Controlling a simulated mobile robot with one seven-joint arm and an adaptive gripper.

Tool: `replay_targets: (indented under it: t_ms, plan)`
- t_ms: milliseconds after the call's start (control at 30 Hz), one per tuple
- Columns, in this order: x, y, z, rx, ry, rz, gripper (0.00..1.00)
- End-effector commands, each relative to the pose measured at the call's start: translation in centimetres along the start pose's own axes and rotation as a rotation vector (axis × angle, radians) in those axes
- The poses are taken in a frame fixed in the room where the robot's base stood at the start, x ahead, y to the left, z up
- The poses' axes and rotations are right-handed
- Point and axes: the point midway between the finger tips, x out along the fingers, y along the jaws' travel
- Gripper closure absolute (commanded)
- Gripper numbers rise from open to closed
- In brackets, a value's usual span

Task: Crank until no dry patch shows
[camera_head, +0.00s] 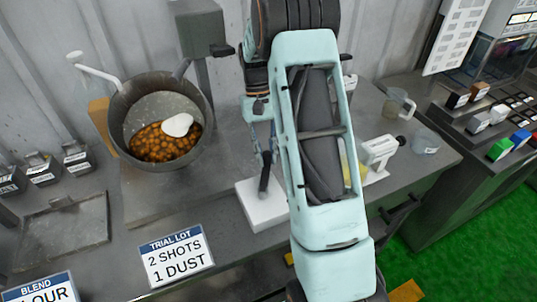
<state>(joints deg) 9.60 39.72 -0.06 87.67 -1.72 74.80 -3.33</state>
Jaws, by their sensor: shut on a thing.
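A grey drum (117,103) sits tilted on the bench, its open mouth facing me. Orange-brown pellets (160,147) lie in its lower part, with a white patch (177,124) on top at the right. A white handle (97,71) sticks out at the drum's upper left. My gripper (264,160) points down to the right of the drum, apart from it, partly hidden by my arm. It is shut on a slim dark piece (264,182) above a white block (264,205). The piece's lower end and its contact with the block are unclear.
A sign (176,256) reads "TRIAL LOT 2 SHOTS 1 DUST". Several small grey containers (42,170) stand at left near a shallow tray (62,235). A white device (379,155) and clear cups (426,141) stand right of my arm. A button console (490,120) is far right.

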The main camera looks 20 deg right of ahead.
Motion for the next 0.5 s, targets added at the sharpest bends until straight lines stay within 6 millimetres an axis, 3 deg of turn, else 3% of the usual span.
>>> replay_targets:
  t_ms: [333,367,500]
  plan:
    - [0.21,-0.54,0.27,-0.003,-0.011,-0.008,1.0]
    - [0.22,-0.55,0.27,-0.003,-0.011,-0.008,0.79]
    - [0.18,-0.41,0.21,-0.002,-0.009,-0.006,0.64]
